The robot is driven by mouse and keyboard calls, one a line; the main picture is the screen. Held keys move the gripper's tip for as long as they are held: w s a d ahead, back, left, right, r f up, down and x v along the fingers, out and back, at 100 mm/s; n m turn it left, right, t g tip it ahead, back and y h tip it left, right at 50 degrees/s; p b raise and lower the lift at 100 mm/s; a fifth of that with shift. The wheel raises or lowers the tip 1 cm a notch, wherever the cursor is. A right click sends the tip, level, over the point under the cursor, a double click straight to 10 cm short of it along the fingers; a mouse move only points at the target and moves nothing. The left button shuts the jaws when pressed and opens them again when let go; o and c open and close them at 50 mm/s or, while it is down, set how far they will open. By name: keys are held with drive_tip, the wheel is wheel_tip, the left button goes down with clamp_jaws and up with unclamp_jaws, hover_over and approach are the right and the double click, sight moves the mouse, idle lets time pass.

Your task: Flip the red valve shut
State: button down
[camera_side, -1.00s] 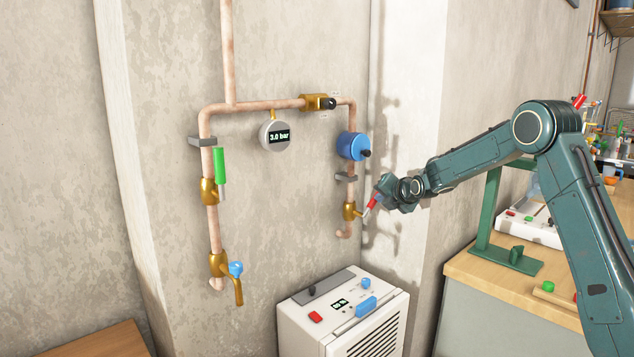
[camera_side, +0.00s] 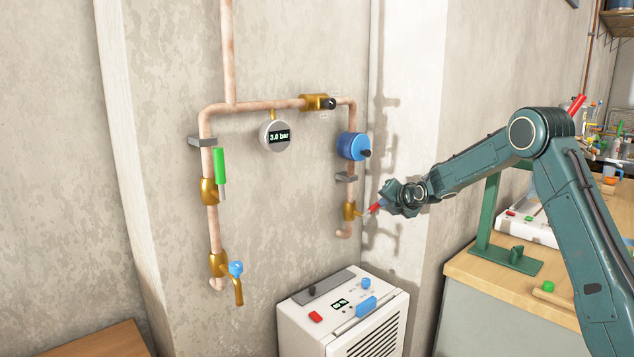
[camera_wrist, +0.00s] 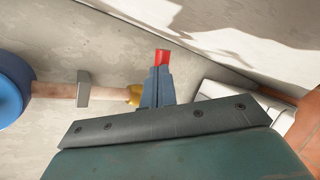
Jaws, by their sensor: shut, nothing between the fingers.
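The red valve is a brass body (camera_side: 350,211) low on the right pipe, with a red-gripped lever (camera_side: 374,208) sticking out to the right, tilted slightly up. My gripper (camera_side: 384,203) is right beside the lever and covers part of it in the side view. In the wrist view the red grip (camera_wrist: 162,57) shows just beyond the tips of my gripper (camera_wrist: 157,73). The fingers are together, with nothing held between them. I cannot tell whether they touch the grip. The brass body (camera_wrist: 134,95) is partly hidden behind the fingers.
A blue round unit (camera_side: 352,146) sits above the red valve. A gauge (camera_side: 275,136) reads 3.0 bar. A green-handled valve (camera_side: 219,167) and a blue-knobbed tap (camera_side: 236,269) are on the left pipe. A white machine (camera_side: 345,315) stands below; a wooden bench (camera_side: 500,280) is at right.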

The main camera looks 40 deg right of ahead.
drive_tip(key=shift+d+f, duration=0.35)
drive_tip(key=shift+f, duration=0.5)
idle(0.3)
drive_tip(key=shift+r, duration=0.85)
drive_tip(key=shift+s+r, duration=0.1)
drive_tip(key=shift+s, duration=0.05)
drive_tip(key=s+r, duration=0.7)
drive_tip(key=s, duration=0.4)
drive_tip(key=shift+s+r, duration=0.2)
drive_tip(key=shift+r, duration=0.1)
